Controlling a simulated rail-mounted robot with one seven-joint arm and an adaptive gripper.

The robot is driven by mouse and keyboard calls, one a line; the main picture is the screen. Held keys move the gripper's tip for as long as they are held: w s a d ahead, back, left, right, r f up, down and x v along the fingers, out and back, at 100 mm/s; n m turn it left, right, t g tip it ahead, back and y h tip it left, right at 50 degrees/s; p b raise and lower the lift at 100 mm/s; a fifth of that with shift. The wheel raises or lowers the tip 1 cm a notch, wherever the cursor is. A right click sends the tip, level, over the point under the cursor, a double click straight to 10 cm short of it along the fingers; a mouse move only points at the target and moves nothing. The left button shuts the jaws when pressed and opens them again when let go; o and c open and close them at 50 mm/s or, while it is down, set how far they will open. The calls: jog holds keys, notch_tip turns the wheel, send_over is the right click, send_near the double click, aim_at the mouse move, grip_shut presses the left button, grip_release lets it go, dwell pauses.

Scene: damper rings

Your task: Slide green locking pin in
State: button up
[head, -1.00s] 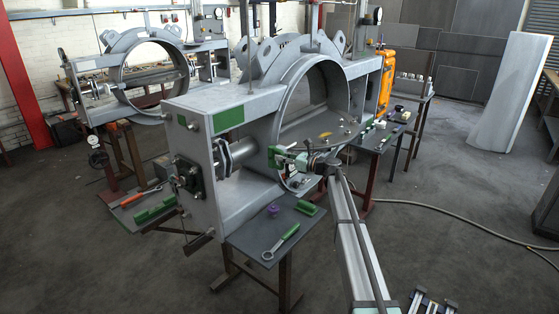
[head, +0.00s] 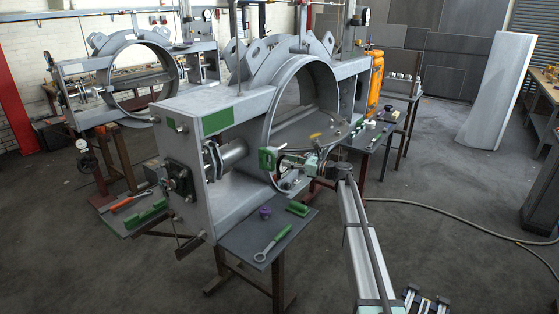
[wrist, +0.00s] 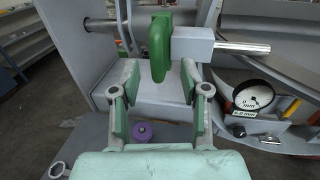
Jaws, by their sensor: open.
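The green locking pin's handle (wrist: 159,50) stands upright in the wrist view, beside a grey block (wrist: 193,43) with a bare metal rod (wrist: 243,48) sticking out to the right. My gripper (wrist: 161,78) is open, one pale green finger on each side below the handle. The handle's lower end shows in the gap between the fingertips, with no clear contact. In the head view my gripper (head: 280,159) is in front of the large steel ring (head: 270,115); its green parts and the pin's handle are hard to tell apart there.
A purple knob (head: 264,213), a green-handled wrench (head: 274,243) and a green block (head: 298,208) lie on the near side table (head: 240,236). A dial gauge (wrist: 253,95) and loose tools sit inside the ring at right in the wrist view. Open floor lies to the right.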

jog(key=shift+v, duration=2.15)
jog(key=s+d+f+n+g+h, duration=0.25)
jog(key=s+f+n+h, duration=0.4)
jog(key=s+f, duration=1.1)
jog(key=s+d+f+n+g+h, duration=0.2)
jog(key=s+f+n+g+h, duration=0.2)
jog(key=s+f+n, duration=0.95)
jog(key=s+d+f+n+g+h, duration=0.1)
jog(key=s+f, duration=0.6)
jog(key=s, duration=0.9)
jog(key=s+d+f+g+h+b, duration=0.1)
jog(key=s+d+f+g+h, duration=0.2)
jog(key=s+f, duration=0.5)
jog(key=s+d+f+n+g+h, duration=0.1)
jog(key=s+f, duration=0.7)
jog(key=s, duration=1.7)
jog(key=d+g+h, duration=0.1)
jog(key=d+g, duration=0.1)
jog(key=shift+d+n+b, duration=0.3)
jog(key=shift+d+b, duration=0.05)
jog(key=shift+b, duration=0.05)
